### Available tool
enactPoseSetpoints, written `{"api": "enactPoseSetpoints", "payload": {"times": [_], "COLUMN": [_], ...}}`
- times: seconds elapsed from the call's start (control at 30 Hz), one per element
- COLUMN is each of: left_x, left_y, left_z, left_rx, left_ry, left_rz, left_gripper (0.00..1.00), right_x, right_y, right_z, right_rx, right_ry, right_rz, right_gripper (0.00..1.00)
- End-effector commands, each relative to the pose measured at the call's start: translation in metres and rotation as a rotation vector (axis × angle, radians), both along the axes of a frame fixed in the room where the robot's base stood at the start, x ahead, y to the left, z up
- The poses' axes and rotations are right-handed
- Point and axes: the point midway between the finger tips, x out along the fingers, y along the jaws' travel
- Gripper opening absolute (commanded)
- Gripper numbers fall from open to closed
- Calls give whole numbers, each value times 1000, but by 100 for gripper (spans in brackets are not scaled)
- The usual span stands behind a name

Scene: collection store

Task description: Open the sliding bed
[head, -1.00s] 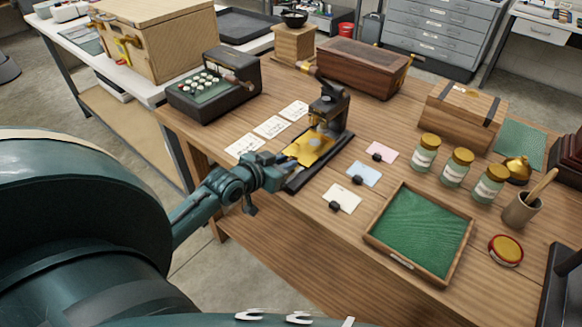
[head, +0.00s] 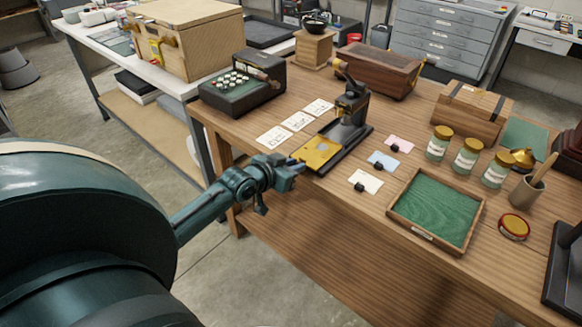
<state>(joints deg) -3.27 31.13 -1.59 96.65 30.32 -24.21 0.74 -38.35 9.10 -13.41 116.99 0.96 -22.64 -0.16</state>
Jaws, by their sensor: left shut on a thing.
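My left gripper (head: 296,168) is shut on the near edge of the sliding bed. Its fingers partly hide that edge. My right gripper is not in view.
White cards (head: 297,121) lie left of the press and small coloured cards (head: 383,160) lie right of it. A green-lined tray (head: 391,206), jars (head: 467,157) and a keyed machine (head: 242,86) stand nearby. Open floor lies before the table.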

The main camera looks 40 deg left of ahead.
Motion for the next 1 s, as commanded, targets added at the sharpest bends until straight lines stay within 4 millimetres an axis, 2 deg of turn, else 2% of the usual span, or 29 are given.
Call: {"api": "enactPoseSetpoints", "payload": {"times": [0.27, 0.3, 0.53, 0.83, 1.0], "left_x": [0, 0, 0, -4, -24], "left_y": [0, 0, 0, 0, 2], "left_z": [0, 0, 0, 1, 9], "left_rx": [0, 0, 0, 1, 2], "left_ry": [-1, -1, -1, 0, 2], "left_rz": [-1, -1, 0, 0, -2], "left_gripper": [0, 23, 41, 41, 41], "right_x": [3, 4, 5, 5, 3], "right_y": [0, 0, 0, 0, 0], "right_z": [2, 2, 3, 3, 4], "right_rx": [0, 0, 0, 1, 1], "right_ry": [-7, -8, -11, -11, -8], "right_rz": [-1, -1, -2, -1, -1], "right_gripper": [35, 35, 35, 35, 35]}}
